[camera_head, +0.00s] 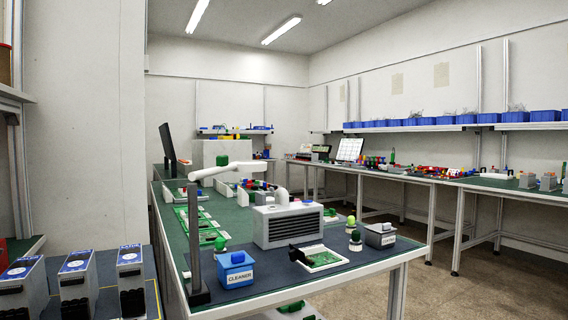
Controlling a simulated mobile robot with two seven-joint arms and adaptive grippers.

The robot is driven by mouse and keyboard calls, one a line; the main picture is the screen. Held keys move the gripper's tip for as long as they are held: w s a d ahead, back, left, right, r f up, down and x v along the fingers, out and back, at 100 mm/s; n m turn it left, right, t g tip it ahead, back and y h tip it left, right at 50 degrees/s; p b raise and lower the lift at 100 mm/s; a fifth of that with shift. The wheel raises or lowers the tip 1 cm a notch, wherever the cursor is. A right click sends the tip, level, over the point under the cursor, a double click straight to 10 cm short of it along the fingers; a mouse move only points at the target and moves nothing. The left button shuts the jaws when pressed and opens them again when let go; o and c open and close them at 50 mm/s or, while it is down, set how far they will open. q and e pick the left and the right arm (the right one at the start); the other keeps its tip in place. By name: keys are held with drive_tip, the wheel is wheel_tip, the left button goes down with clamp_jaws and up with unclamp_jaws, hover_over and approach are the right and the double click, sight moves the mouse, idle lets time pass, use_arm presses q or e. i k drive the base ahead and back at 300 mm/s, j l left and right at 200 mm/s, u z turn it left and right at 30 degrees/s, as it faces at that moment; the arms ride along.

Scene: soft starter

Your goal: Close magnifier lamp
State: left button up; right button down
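What looks like the magnifier lamp (222,170) is a white jointed arm at the left of the central workbench. It reaches level to the right, above the bench top. A dark upright post (194,245) stands below its left end, near the bench's front left corner. I cannot tell whether the post belongs to the lamp. The lamp's lens and any cover cannot be made out at this distance. Neither of my grippers is in view.
The green-topped workbench (362,263) holds a grey vented box (288,226), a blue cleaner container (236,270), a dark grey container (380,236) and circuit boards. Grey-and-blue units (78,283) stand at lower left. Floor (490,285) at right is clear.

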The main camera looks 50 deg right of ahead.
sight(222, 165)
drive_tip(key=z, duration=1.25)
drive_tip(key=l+z, duration=0.15)
drive_tip(key=l, duration=0.25)
